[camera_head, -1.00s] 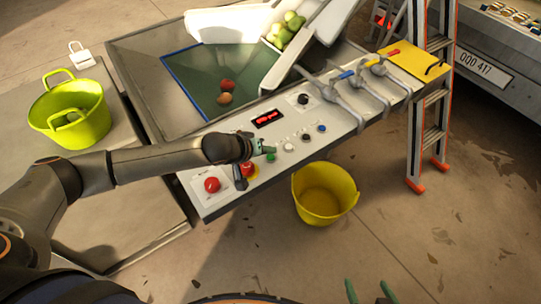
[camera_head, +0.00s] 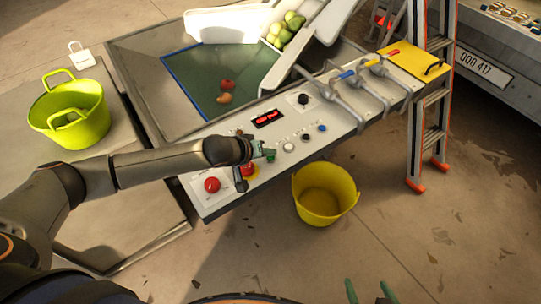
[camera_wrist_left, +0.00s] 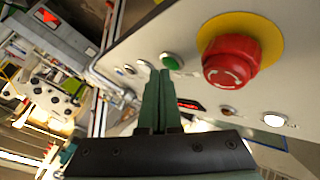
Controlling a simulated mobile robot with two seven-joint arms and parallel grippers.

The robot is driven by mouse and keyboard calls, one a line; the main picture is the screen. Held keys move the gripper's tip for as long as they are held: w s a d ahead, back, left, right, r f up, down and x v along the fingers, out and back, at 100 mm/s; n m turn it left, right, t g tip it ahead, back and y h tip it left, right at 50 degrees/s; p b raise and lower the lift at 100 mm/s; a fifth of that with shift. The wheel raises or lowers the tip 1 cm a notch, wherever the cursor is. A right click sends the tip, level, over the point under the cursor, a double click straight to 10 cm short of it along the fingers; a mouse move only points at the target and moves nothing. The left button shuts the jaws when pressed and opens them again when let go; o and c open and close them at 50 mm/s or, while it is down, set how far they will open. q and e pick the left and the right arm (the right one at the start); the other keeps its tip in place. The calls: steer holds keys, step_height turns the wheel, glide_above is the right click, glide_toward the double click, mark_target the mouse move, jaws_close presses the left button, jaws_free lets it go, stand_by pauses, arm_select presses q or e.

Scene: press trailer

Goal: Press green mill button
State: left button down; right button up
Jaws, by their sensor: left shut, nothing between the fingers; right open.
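The green button (camera_head: 271,156) sits in the button row on the sloped grey panel (camera_head: 225,197). It also shows in the left wrist view (camera_wrist_left: 172,61), just above and right of my fingertips. My left gripper (camera_head: 263,150) is shut and empty, with its green fingers together (camera_wrist_left: 157,78). Its tips are close beside the green button; I cannot tell whether they touch it. My right gripper (camera_head: 369,291) is open and empty at the bottom edge of the head view, low and away from the panel.
A red emergency button (camera_wrist_left: 232,62) on a yellow disc is close to my left fingers. Another red button (camera_head: 212,184) is at the panel's left end. White (camera_head: 289,147), black and blue buttons lie to the right. A yellow bucket (camera_head: 325,194) stands below; a ladder (camera_head: 436,100) stands right.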

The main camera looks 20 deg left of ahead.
mark_target(268, 162)
arm_select(q)
steer(key=shift+f, duration=0.45)
stand_by(0.6)
steer(key=shift+r, duration=0.15)
steer(key=shift+r+p, duration=0.7)
steer(key=shift+p, duration=0.2)
step_height(268, 162, up, 3)
steer(key=p, duration=0.3)
steer(key=shift+r, duration=0.15)
steer(key=shift+r+p, duration=0.7)
steer(key=shift+r, duration=0.15)
